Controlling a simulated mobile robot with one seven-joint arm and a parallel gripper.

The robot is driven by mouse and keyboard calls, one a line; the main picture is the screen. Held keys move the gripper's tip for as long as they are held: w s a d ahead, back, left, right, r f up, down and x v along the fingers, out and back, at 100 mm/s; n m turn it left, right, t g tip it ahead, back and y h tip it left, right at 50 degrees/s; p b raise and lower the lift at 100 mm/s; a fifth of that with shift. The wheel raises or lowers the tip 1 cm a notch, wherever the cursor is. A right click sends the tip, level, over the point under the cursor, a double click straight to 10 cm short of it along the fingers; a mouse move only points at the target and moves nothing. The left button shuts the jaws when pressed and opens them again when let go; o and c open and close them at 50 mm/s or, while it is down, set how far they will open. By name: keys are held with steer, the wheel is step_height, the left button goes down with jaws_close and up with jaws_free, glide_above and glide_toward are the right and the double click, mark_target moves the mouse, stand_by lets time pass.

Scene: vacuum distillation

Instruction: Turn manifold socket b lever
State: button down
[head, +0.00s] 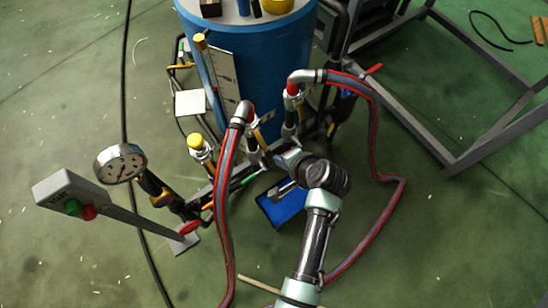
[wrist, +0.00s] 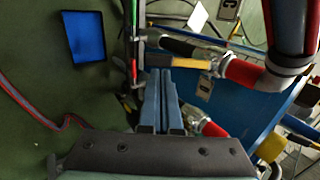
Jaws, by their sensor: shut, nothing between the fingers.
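The manifold (head: 228,183) runs low in front of a blue drum, with hoses on upright sockets. A yellow lever (head: 258,136) shows beside the left hose socket (head: 242,112). The right hose socket (head: 292,90) stands behind my gripper. My gripper (head: 282,158) is low beside the manifold. In the wrist view my gripper (wrist: 160,75) is shut and empty, its tips close to a yellow lever handle (wrist: 190,62) that lies across just beyond them. I cannot tell whether they touch. A plate with the letter C (wrist: 228,9) shows there; I cannot make out a b.
The blue drum (head: 240,60) stands behind the manifold. Red-grey hoses (head: 226,210) hang on both sides of my arm. A blue tray (head: 277,212) lies on the floor below my gripper. A gauge (head: 120,163) and button post (head: 65,195) stand left. A metal frame (head: 465,150) is right.

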mark_target(272, 161)
steer(key=shift+b+x, duration=0.45)
steer(key=shift+x, duration=1.9)
steer(key=f+t+b, duration=0.1)
steer(key=f+b, duration=0.1)
steer(key=b, duration=0.1)
steer(key=shift+y, duration=0.4)
steer(key=b, duration=0.1)
steer(key=f+t+b, duration=0.1)
steer(key=b, duration=0.1)
steer(key=shift+w+a+f+y, duration=0.1)
steer(key=shift+w+a+y, duration=0.15)
steer(key=shift+y, duration=0.15)
steer(key=t+b, duration=0.1)
steer(key=b, duration=0.1)
steer(key=w+f+t+y+b, duration=0.1)
steer(key=b, duration=0.1)
steer(key=shift+a+b, duration=0.25)
steer(key=shift+b, duration=0.15)
steer(key=shift+w+a+b, duration=0.2)
steer(key=shift+b, duration=0.15)
steer(key=shift+f, duration=0.1)
